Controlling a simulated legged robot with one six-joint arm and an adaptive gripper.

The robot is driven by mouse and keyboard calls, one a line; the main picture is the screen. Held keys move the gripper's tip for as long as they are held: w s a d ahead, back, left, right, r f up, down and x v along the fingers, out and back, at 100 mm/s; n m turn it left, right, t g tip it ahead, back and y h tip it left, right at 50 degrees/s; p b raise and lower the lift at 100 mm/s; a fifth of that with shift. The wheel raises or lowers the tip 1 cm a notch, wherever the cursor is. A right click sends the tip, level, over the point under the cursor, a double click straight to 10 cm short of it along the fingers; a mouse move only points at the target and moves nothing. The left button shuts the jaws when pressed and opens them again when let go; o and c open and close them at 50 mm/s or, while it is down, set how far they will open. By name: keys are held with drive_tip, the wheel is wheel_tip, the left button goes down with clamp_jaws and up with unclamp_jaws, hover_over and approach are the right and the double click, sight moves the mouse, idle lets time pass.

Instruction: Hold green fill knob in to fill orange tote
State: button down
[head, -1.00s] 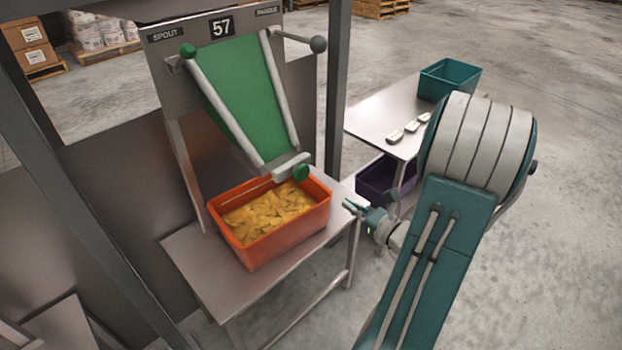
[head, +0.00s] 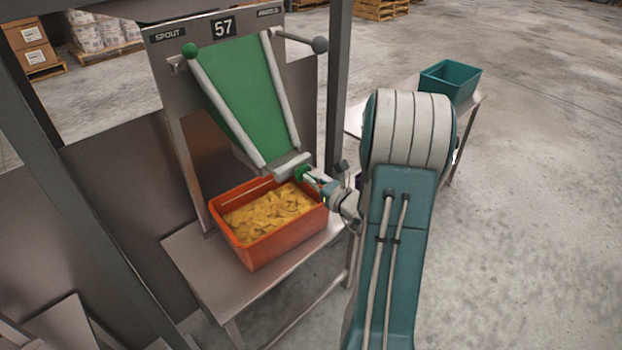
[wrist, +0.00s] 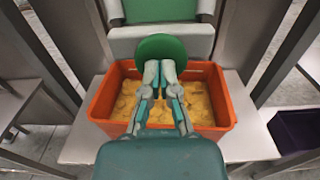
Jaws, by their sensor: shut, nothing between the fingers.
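The orange tote (head: 272,244) stands on a metal shelf under the green chute (head: 240,105) and holds yellow chip-like pieces; it also shows in the wrist view (wrist: 219,100). The green fill knob (wrist: 161,46) is at the chute's lower lip, above the tote's back edge; in the head view it (head: 303,173) is partly hidden by my gripper. My gripper (wrist: 159,68) is shut and empty, its fingertips at the lower face of the knob, seemingly touching it. In the head view my gripper (head: 312,178) reaches the knob from the right. A second green knob (head: 189,50) is at the chute's upper left.
A grey-balled paddle lever (head: 319,45) sticks out at the chute's upper right. A steel frame post (head: 337,85) stands just behind my arm. A teal tote (head: 450,82) sits on the side table at right. A dark purple bin (wrist: 293,130) is low at right.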

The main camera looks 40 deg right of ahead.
sight(301, 171)
drive_tip(key=w, duration=0.3)
drive_tip(key=shift+w+a, duration=0.1)
drive_tip(key=shift+w, duration=0.15)
drive_tip(key=shift+r, duration=0.2)
idle(2.5)
